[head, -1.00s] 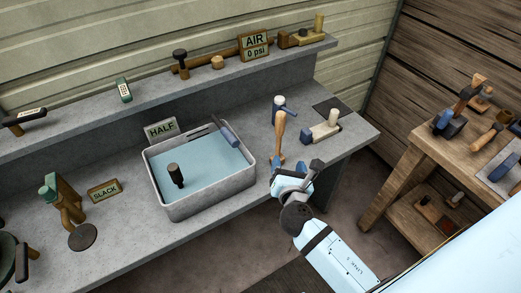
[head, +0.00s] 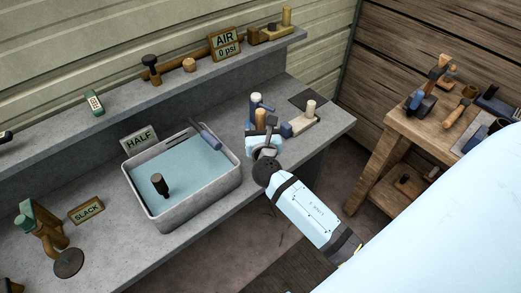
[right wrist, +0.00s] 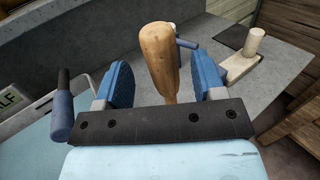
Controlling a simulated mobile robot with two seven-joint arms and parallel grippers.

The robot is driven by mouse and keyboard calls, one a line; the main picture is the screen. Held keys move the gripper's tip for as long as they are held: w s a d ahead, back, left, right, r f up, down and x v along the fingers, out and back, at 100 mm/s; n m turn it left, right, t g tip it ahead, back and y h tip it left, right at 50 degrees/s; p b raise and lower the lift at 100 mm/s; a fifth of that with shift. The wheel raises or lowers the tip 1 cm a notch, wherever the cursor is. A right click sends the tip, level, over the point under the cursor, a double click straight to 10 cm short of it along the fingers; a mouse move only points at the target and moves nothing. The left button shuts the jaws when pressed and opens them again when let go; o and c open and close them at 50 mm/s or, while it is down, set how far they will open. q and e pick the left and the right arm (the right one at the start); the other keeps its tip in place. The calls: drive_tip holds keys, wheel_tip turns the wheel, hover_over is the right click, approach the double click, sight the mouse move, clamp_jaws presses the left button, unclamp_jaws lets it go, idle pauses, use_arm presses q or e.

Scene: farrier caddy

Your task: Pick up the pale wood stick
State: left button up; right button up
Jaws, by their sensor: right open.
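The pale wood stick (right wrist: 160,55) stands upright, with a rounded, thicker top, on the grey bench. In the right wrist view it rises between the two blue finger pads of my right gripper (right wrist: 163,83), which is open around it. I see gaps on both sides, so the pads look apart from it. Its lower end is hidden behind the gripper's dark bar. In the head view the stick (head: 260,119) shows just behind my right gripper (head: 265,143), at the right part of the bench. My left gripper is not in view.
A block with a pale peg (head: 309,112) is just right. A grey basin of water (head: 236,178) is to the left. A wooden table with tools (head: 398,128) stands at the far right.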

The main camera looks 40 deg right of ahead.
drive_tip(key=x, duration=0.4)
drive_tip(key=shift+w+d+f, duration=0.1)
drive_tip(key=shift+w+d, duration=0.15)
drive_tip(key=shift+w, duration=0.05)
drive_tip(key=shift+c, duration=0.2)
clamp_jaws()
wheel_tip(320, 180, up, 20)
drive_tip(key=p, duration=0.3)
drive_tip(key=shift+p, duration=0.3)
